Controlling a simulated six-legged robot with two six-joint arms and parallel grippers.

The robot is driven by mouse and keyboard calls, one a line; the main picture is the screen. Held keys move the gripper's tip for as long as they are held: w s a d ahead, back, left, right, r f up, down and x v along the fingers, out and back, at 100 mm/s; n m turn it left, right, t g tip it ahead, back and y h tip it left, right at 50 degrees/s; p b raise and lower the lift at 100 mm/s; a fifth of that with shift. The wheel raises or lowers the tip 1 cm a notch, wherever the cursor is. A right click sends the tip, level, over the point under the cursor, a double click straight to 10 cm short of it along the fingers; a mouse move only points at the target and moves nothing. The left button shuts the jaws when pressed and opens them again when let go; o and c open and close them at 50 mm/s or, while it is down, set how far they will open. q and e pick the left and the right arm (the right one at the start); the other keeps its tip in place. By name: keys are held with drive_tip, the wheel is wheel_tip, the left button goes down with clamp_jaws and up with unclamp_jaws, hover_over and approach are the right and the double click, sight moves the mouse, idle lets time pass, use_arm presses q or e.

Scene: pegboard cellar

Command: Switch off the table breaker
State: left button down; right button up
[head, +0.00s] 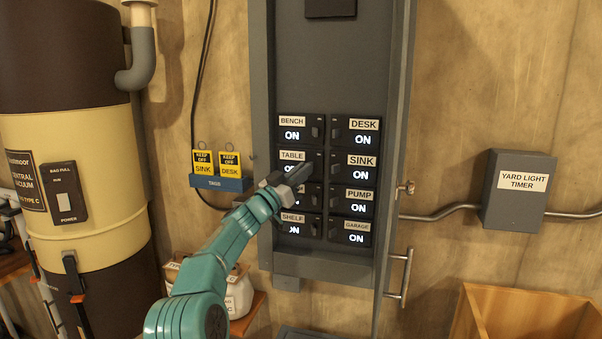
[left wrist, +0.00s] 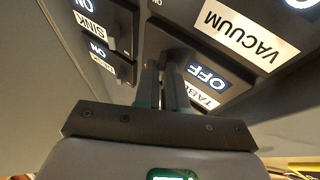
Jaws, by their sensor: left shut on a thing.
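The table breaker (head: 289,168) is second from the top in the left column of the grey panel. Its TABLE label shows in the head view. In the left wrist view, which sees the panel upside down, the table breaker's display (left wrist: 208,77) reads OFF above a partly hidden label. My left gripper (head: 305,172) reaches up from below left to the inner side of this breaker. Its fingers (left wrist: 168,80) are shut at the breaker's switch lever, which they mostly hide. My right gripper is in neither view.
BENCH (head: 292,135) sits above, and the VACUUM breaker (left wrist: 238,35) below is mostly behind my gripper in the head view. SINK (head: 361,162) is close on the right. The open panel door (head: 395,150) stands right, the blue tag holder (head: 221,183) left.

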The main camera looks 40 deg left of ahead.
use_arm(q)
drive_tip(key=shift+w+d+f, duration=0.1)
drive_tip(key=shift+d, duration=0.15)
drive_tip(key=c, duration=1.1)
unclamp_jaws()
drive_tip(key=shift+d, duration=0.15)
drive_tip(key=shift+s+d+r, duration=0.2)
drive_tip(key=shift+d+r, duration=0.05)
drive_tip(key=shift+r, duration=0.1)
drive_tip(key=shift+a+f, duration=0.15)
drive_tip(key=shift+a, duration=0.25)
drive_tip(key=shift+d, duration=0.15)
drive_tip(key=shift+y, duration=0.4)
